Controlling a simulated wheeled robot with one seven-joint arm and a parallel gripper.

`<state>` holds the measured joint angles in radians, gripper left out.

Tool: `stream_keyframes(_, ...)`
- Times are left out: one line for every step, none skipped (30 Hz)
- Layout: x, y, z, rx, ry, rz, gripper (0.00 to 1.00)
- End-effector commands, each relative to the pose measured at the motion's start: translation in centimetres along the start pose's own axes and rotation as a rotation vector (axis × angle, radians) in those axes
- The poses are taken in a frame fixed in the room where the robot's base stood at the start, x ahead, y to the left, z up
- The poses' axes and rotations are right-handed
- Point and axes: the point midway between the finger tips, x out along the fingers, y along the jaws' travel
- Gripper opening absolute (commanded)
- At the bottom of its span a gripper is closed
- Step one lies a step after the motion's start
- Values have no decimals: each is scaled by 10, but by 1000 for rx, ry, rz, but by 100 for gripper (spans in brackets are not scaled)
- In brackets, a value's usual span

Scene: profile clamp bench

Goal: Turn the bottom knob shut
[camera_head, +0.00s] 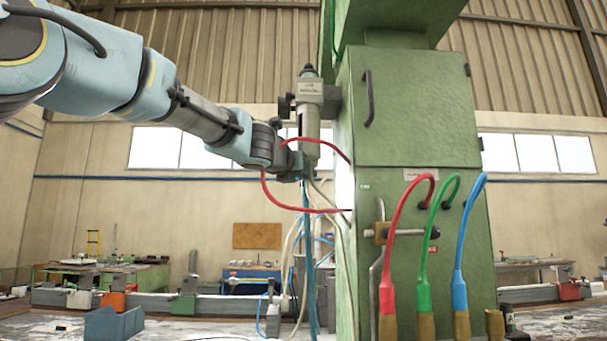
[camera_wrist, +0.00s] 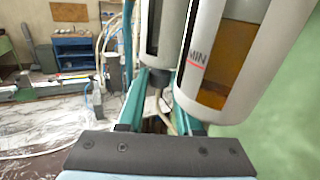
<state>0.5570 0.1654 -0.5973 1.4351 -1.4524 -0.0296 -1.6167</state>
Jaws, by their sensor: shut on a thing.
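A grey air-filter unit (camera_head: 309,92) with bowls hangs on the left side of the green machine cabinet. Its bowls (camera_wrist: 226,55) fill the upper right of the wrist view; one has a MIN mark and an amber window. The dark bottom knob (camera_wrist: 157,78) sits under the farther bowl. My gripper (camera_head: 301,174) is just below the unit, reaching in from the left. In the wrist view, my gripper (camera_wrist: 160,88) has its teal fingers on either side of the knob, shut on it. The knob is largely hidden in the head view.
Red hoses (camera_head: 282,201) loop around my gripper to the cabinet (camera_head: 408,115). Pale and blue hoses (camera_head: 308,255) hang below the unit. Red, green and blue cables (camera_head: 459,265) stand at the cabinet front. Workbenches lie farther back on the left.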

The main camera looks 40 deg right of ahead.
Motion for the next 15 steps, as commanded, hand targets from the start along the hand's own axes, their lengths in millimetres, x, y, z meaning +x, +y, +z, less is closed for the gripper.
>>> stream_keyframes(0, 0, 1, -1, -2, 0, 0)
stream_keyframes(0, 0, 1, -1, -2, 0, 0)
stream_keyframes(0, 0, 1, -1, -2, 0, 0)
stream_keyframes(0, 0, 1, -1, -2, 0, 38)
stream_keyframes(0, 0, 1, -1, -2, 0, 41)
stream_keyframes(0, 0, 1, -1, -2, 0, 46)
stream_keyframes(0, 0, 1, -1, -1, 0, 49)
stream_keyframes(0, 0, 1, 0, -1, 0, 52)
stream_keyframes(0, 0, 1, 0, -1, 0, 57)
stream_keyframes(0, 0, 1, 0, -1, 0, 60)
stream_keyframes(0, 0, 1, 0, -1, -1, 64)
stream_keyframes(0, 0, 1, 0, -1, -1, 64)
stream_keyframes(0, 0, 1, 0, -1, -1, 64)
stream_keyframes(0, 0, 1, 0, -1, -1, 64)
stream_keyframes(0, 0, 1, 0, -1, -1, 64)
